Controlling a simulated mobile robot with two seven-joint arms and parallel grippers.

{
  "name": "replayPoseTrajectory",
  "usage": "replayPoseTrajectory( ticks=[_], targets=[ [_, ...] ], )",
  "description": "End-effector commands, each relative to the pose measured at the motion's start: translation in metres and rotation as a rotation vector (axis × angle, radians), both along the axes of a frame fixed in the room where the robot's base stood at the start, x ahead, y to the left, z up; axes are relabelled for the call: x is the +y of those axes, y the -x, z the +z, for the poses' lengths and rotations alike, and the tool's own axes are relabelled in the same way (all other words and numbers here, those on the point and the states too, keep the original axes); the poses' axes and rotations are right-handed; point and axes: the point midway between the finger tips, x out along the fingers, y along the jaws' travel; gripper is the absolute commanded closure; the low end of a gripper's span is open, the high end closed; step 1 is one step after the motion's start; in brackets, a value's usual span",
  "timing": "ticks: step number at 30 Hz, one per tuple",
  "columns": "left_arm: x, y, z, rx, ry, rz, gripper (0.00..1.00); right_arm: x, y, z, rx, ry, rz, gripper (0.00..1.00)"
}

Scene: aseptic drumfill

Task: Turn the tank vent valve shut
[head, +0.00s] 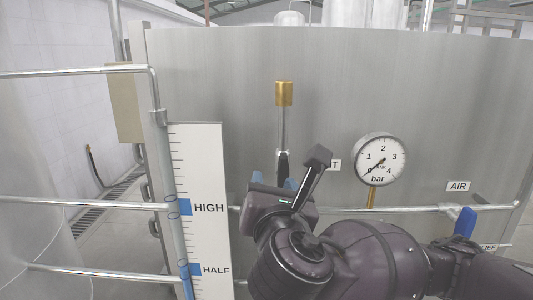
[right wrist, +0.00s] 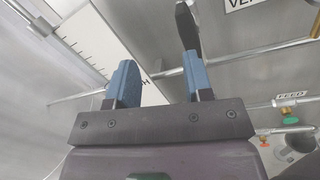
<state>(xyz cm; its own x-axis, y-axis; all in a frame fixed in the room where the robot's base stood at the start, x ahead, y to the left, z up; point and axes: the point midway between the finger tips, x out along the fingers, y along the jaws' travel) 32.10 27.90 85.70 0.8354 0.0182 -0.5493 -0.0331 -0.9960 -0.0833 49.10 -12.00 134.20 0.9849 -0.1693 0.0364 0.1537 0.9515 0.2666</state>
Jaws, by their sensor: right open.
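The tank vent is a thin upright pipe (head: 283,128) with a brass cap (head: 284,93) on the tank front. A dark, lever-like handle (head: 283,165) shows low on this pipe; it also appears in the right wrist view (right wrist: 187,25). My right gripper (head: 274,181) is open just in front of the lower pipe and hides the valve body. In the right wrist view, its blue fingers (right wrist: 160,80) are apart with nothing between them. The dark handle lies beyond the right-hand finger's tip; I cannot tell if they touch. My left gripper is not in view.
The vent label (head: 334,165) is partly hidden behind my gripper. A pressure gauge (head: 378,160) stands to the right, above a horizontal pipe (head: 400,209) with a blue-handled valve (head: 465,222) near AIR. A level scale (head: 200,190) and rails (head: 80,204) are at left.

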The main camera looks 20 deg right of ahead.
Motion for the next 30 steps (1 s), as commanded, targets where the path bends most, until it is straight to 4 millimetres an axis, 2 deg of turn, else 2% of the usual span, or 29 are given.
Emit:
replayPoseTrajectory(
  ticks=[4, 9, 14, 20, 28, 30],
  targets=[
    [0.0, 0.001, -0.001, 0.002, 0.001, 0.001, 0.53, -0.015, 0.004, -0.005, 0.065, 0.159, -0.096, 0.53],
    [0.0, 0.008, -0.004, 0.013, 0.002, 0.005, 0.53, -0.018, 0.004, -0.006, 0.098, 0.249, -0.117, 0.53],
    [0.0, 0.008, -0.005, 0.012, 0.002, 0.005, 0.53, -0.018, 0.001, -0.006, 0.096, 0.264, -0.112, 0.53],
    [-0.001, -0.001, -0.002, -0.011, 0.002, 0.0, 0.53, -0.018, -0.009, -0.006, 0.091, 0.266, -0.105, 0.53],
    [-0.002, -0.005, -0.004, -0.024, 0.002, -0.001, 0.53, -0.026, -0.024, -0.005, 0.095, 0.259, -0.119, 0.53],
    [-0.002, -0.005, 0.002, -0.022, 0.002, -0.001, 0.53, -0.031, -0.038, -0.005, 0.102, 0.258, -0.12, 0.53]
  ],
)
